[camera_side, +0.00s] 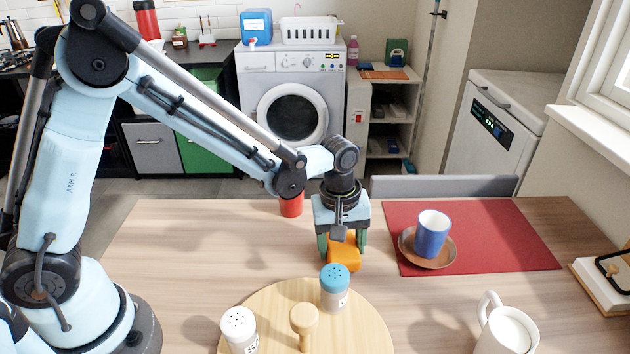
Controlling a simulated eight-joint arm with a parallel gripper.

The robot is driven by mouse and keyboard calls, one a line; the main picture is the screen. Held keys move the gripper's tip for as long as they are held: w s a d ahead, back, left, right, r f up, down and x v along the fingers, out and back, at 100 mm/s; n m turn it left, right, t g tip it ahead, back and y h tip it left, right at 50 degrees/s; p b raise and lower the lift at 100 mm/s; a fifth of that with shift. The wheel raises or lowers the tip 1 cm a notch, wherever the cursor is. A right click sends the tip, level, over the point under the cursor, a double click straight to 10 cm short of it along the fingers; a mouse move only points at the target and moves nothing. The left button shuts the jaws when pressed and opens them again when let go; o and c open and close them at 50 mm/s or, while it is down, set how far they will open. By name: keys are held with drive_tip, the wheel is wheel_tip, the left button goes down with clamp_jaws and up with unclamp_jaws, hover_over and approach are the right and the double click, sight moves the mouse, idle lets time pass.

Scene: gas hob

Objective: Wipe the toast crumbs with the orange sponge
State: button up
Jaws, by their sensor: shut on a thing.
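The orange sponge (344,252) is between the green-tipped fingers of my gripper (342,246), near the middle of the wooden table. My gripper points down and is shut on the sponge. The sponge is at or just above the table top; I cannot tell whether it touches. Its lower front edge is close behind the blue-topped shaker. I cannot make out any toast crumbs in this view; the gripper and sponge may hide some.
A round wooden board (268,305) holds a blue-lidded shaker (335,290), a white-lidded shaker (239,330) and a knob. A blue cup (432,235) stands on a brown saucer (428,262) on a red mat (500,238). A white jug (506,333) stands front right. A red cup (291,206) stands behind. Table left is clear.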

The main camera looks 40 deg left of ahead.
drive_tip(key=shift+r, duration=3.85)
